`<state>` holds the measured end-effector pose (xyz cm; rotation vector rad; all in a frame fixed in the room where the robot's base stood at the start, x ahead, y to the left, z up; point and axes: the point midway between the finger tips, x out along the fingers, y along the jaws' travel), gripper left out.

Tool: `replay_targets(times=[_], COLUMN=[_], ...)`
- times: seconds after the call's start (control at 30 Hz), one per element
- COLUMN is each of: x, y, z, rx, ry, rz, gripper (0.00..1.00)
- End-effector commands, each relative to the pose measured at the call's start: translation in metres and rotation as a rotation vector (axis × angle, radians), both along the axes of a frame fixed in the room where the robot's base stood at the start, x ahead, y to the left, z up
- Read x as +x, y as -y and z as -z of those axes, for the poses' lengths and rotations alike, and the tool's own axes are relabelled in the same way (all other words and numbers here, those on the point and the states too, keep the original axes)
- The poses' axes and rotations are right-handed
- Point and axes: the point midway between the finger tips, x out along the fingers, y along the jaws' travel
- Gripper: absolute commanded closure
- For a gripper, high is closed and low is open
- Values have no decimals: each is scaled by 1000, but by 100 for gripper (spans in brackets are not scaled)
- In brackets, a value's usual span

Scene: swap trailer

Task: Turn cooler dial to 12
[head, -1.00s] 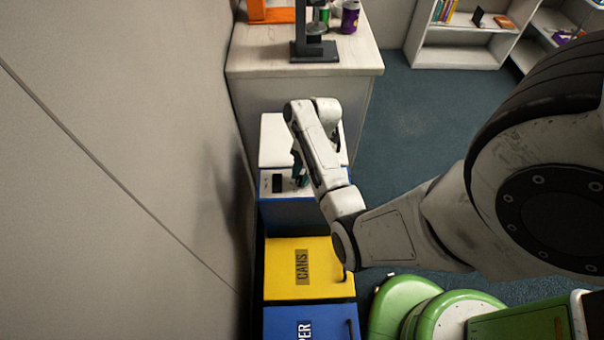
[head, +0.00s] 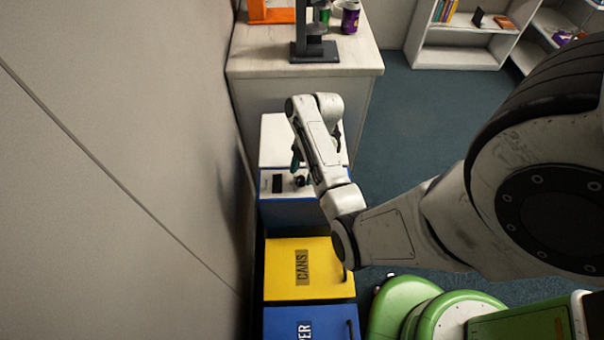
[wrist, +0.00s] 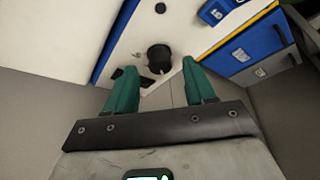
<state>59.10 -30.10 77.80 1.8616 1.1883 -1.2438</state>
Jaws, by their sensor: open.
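The cooler (head: 290,137) has a white lid and a blue front with a white panel, and stands in front of the desk. Its black round dial (head: 300,181) sits on that panel, right of a dark display (head: 278,184). In the wrist view the dial (wrist: 158,56) shows between and beyond my fingertips, with a small light mark on its near side. I cannot read any number. My gripper (wrist: 160,66) is open and empty, its teal fingers apart from the dial. The left finger partly hides the display (wrist: 127,74). In the head view my arm hides part of the gripper.
A yellow cans bin (head: 283,270) and a blue paper bin (head: 290,325) stand nearer than the cooler. A wall (head: 130,170) runs close along the left. The desk (head: 350,62) is behind the cooler. Dark carpet (head: 415,120) is clear to the right.

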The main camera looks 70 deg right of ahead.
Motion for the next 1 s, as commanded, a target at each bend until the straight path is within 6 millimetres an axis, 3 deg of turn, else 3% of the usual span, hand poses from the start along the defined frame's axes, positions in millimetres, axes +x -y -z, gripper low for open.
replay_targets(times=[0.23, 0.4, 0.63, 1.0], x=[-8, -11, -14, -15], y=[17, 24, 31, 32], z=[-51, -71, -85, -86], rx=[-1, 0, 0, 0], ry=[1, 0, 0, 0], rz=[2, 1, 0, -1], gripper=[46, 46, 46, 46])
